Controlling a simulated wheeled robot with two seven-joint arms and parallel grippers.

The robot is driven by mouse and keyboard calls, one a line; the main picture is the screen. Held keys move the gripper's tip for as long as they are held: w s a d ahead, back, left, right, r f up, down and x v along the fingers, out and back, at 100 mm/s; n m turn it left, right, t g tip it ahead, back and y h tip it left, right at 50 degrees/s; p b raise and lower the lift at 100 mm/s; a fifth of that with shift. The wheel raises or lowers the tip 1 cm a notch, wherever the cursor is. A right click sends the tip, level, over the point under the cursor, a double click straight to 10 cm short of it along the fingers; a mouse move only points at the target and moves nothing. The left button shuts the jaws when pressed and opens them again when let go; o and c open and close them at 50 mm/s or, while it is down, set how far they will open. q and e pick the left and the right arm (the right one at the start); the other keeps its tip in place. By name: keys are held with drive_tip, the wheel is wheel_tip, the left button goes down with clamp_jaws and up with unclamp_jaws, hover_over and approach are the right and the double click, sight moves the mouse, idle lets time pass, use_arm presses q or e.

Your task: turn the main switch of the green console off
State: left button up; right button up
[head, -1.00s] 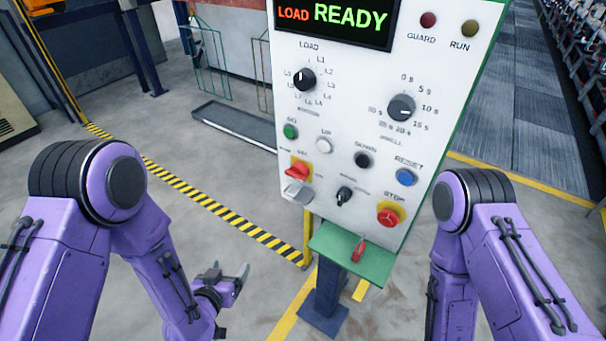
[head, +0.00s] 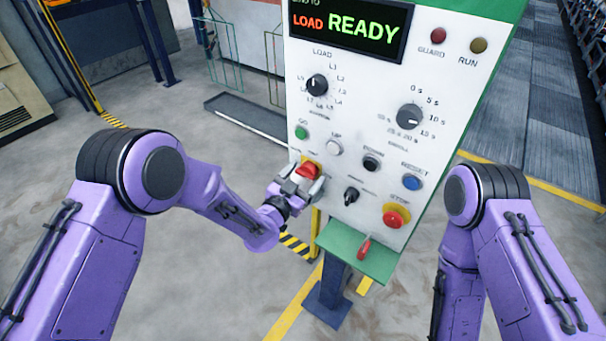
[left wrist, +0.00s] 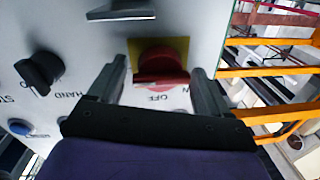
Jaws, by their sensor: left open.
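The main switch is a red rotary handle (head: 308,171) on a yellow plate, low on the left of the green-edged white console (head: 300,105). In the left wrist view the red handle (left wrist: 160,70) lies across the picture, with OFF lettered below it and part of another label to its right. My left gripper (head: 297,186) is open at the switch. Its fingers (left wrist: 157,88) stand on either side of the handle; I cannot tell whether they touch it. My right arm is in the head view, but its gripper is not.
The display (head: 350,28) reads LOAD READY. A grey flap (left wrist: 120,11) sticks out beside the switch. A black selector (head: 351,195), a red STOP button (head: 396,215) and a blue RESET button (head: 412,183) are nearby. A green shelf (head: 350,253) juts out below.

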use_arm(q)
drive_tip(key=c, duration=0.8)
drive_tip(key=shift+f, duration=0.1)
